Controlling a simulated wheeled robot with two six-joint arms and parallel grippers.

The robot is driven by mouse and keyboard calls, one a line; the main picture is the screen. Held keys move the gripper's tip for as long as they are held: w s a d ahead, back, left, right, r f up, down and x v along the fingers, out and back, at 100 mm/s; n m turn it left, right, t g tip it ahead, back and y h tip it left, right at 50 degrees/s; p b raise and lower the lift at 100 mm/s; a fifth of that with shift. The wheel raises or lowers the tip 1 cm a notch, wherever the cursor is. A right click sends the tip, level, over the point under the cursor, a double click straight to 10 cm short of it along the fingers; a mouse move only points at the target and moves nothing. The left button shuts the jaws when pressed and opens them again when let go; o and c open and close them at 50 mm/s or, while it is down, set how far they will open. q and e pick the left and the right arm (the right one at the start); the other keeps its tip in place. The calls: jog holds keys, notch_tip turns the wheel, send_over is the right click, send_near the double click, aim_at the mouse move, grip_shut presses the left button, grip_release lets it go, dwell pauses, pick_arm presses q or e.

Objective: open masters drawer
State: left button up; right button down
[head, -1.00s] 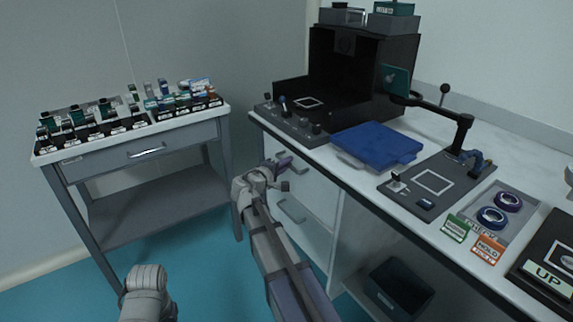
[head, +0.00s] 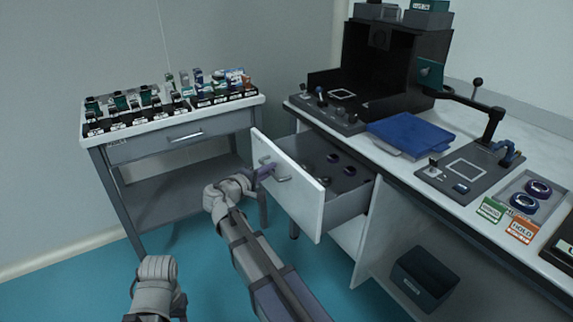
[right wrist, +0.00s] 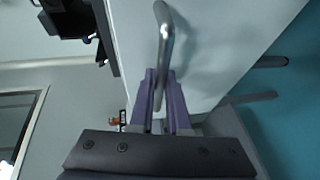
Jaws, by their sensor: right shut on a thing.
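The masters drawer (head: 291,186) under the right-hand bench stands pulled out, with its white front facing left and several dark round items visible on its dark floor. My right gripper (head: 268,170) is at the drawer front, shut on the metal drawer handle (head: 279,179). In the right wrist view the handle (right wrist: 164,40) runs down between the two purple fingers of the gripper (right wrist: 160,95). My left arm shows at the bottom left of the head view, but its fingertips are not visible.
A side table (head: 180,128) with a closed drawer stands at the left. A dark bin (head: 424,278) sits below the bench. Teal floor is clear in front of the drawer.

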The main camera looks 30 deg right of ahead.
jog(key=s+a, duration=0.1)
jog(key=a, duration=1.2)
jog(key=shift+a, duration=0.2)
jog(key=c, duration=0.9)
grip_release()
jog(key=shift+s, duration=0.1)
